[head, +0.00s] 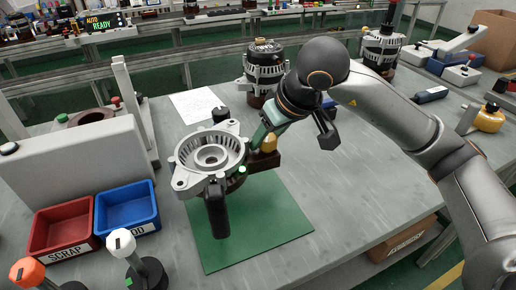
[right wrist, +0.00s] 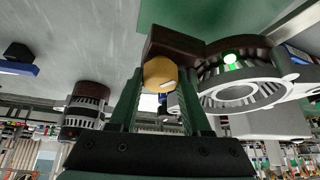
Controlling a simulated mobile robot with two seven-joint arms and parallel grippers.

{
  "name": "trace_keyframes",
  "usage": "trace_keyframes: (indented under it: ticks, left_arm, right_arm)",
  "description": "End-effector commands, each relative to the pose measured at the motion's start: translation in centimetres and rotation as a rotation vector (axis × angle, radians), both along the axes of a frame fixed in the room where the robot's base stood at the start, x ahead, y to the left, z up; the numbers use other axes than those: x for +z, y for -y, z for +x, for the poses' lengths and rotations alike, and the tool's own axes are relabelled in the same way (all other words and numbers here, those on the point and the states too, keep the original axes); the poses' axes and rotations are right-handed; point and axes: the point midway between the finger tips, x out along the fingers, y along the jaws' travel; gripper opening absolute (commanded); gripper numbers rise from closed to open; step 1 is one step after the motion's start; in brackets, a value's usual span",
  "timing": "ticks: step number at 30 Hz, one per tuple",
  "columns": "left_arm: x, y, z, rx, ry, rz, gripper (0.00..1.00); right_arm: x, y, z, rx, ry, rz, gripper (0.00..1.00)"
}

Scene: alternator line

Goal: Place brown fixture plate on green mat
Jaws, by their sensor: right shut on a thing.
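The brown fixture plate (head: 264,161) shows as a dark block over the back part of the green mat (head: 250,222). A grey ring-shaped alternator housing (head: 210,157) sits on it and hides most of it. A black handle-like part (head: 217,212) sticks out toward the front. My right gripper (head: 265,138) is shut on the plate's yellow knob (right wrist: 160,73). The right wrist view shows the knob between the fingers, the brown plate (right wrist: 175,46) beyond and the housing (right wrist: 238,95) beside it. I cannot tell whether the plate touches the mat. My left gripper is not in view.
A red SCRAP bin (head: 62,228), a blue bin (head: 128,207) and a grey panel (head: 75,160) stand at left. An alternator (head: 264,70) stands behind, near a white sheet (head: 198,103). The mat's front part and the table to its right are clear.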

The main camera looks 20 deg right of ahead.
Motion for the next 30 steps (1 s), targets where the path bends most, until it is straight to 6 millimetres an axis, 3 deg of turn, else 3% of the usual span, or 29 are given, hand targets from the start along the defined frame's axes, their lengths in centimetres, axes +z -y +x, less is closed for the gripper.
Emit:
trace_keyframes:
  ticks: [18,30]
  left_arm:
    - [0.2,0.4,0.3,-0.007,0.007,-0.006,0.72]
    - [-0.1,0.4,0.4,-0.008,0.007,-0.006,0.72]
  right_arm:
    - [-6.0,-0.1,0.1,-0.001,0.010,0.009,0.00]
    - [-6.5,0.0,0.1,-0.002,0.013,0.009,0.00]
